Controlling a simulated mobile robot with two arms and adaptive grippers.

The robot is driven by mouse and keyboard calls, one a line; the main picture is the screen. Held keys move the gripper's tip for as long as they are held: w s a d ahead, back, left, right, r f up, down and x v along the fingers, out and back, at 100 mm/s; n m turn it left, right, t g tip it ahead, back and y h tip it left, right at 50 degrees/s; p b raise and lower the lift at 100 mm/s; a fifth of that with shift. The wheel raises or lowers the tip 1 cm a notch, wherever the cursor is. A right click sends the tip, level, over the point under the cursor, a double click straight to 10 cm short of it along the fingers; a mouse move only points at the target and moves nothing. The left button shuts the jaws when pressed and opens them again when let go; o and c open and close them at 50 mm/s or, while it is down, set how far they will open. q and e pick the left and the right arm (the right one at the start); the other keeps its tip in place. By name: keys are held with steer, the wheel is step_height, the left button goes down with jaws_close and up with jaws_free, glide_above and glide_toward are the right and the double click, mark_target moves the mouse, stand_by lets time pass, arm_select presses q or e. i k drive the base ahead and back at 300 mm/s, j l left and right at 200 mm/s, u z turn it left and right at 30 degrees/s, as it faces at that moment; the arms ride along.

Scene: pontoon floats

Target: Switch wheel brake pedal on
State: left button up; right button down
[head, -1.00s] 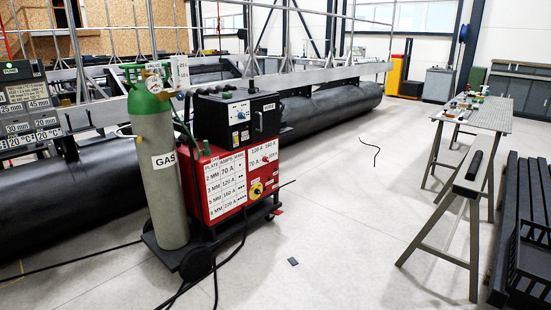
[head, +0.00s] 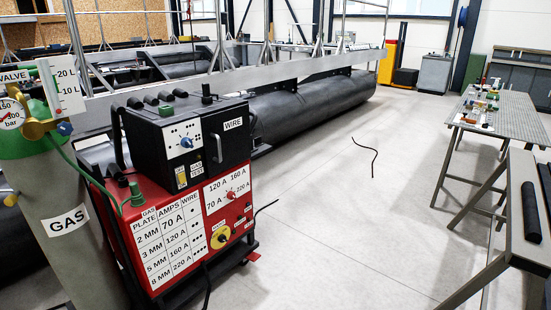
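The red welding machine (head: 190,225) with a black wire feeder box (head: 190,138) on top stands on a wheeled cart at the left of the head view. A small red piece, seemingly the wheel brake pedal (head: 254,257), sticks out low at the cart's right end. It is too small to tell whether it is up or down. The wheel near it is dark and mostly hard to make out. A grey-green gas cylinder (head: 68,245) marked GAS stands at the cart's left end. Neither of my grippers is in view.
A black cable end (head: 366,157) lies on the open pale floor (head: 340,220) right of the cart. A long black pontoon float (head: 310,110) lies behind it. A work table (head: 505,112) and a trestle (head: 480,217) stand at the right.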

mark_target(253, 257)
steer(key=i+l+u, duration=0.15)
steer(key=i+u, duration=0.25)
steer(key=i, duration=0.15)
steer(key=i+l+u, duration=0.4)
steer(key=i, duration=0.15)
steer(key=i+l+u, duration=0.85)
steer(key=l, duration=0.2)
steer(key=i, duration=0.05)
